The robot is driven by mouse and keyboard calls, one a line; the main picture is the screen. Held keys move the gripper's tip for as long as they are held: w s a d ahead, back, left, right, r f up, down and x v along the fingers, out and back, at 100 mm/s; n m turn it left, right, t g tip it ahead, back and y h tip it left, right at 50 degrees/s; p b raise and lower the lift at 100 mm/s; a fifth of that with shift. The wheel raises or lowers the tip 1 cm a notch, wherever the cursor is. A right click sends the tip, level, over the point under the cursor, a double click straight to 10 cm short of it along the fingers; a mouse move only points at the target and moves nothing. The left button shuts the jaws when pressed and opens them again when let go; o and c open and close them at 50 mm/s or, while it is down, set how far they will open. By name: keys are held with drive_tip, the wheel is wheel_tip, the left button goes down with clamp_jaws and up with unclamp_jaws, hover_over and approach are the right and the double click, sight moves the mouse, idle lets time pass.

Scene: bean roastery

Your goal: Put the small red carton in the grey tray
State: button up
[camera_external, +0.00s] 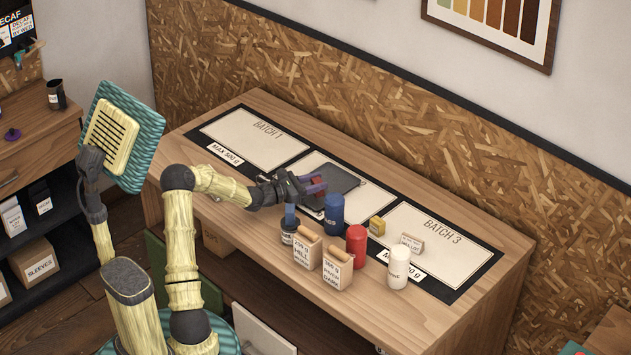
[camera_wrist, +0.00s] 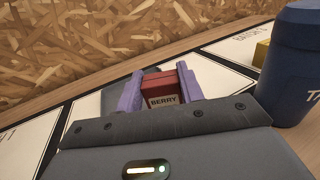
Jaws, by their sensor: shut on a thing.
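The small red carton (camera_wrist: 159,86), labelled BERRY, sits between the two purple fingers of my gripper (camera_wrist: 160,92) in the wrist view. My gripper (camera_external: 312,187) is shut on it. In the external view only a bit of the red carton (camera_external: 318,186) shows between the fingers. The dark grey tray (camera_external: 343,178) lies on the middle batch sheet, and the gripper and carton are over its left-front part. The tray (camera_wrist: 117,101) also shows partly behind the fingers in the wrist view. Whether the carton touches the tray floor is hidden.
A blue canister (camera_external: 334,209) stands close to the right of my gripper. A red canister (camera_external: 356,246), a white bottle (camera_external: 398,268), a yellow box (camera_external: 377,226), two brown bags (camera_external: 307,252) and a dark jar (camera_external: 289,230) stand nearby. The BATCH 1 sheet (camera_external: 252,138) is clear.

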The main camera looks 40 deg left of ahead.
drive_tip(key=shift+f, duration=1.3)
drive_tip(key=shift+f, duration=0.1)
drive_tip(key=o, duration=0.9)
drive_tip(key=shift+o, duration=0.2)
drive_tip(key=v, duration=1.2)
drive_tip(key=shift+p, duration=0.3)
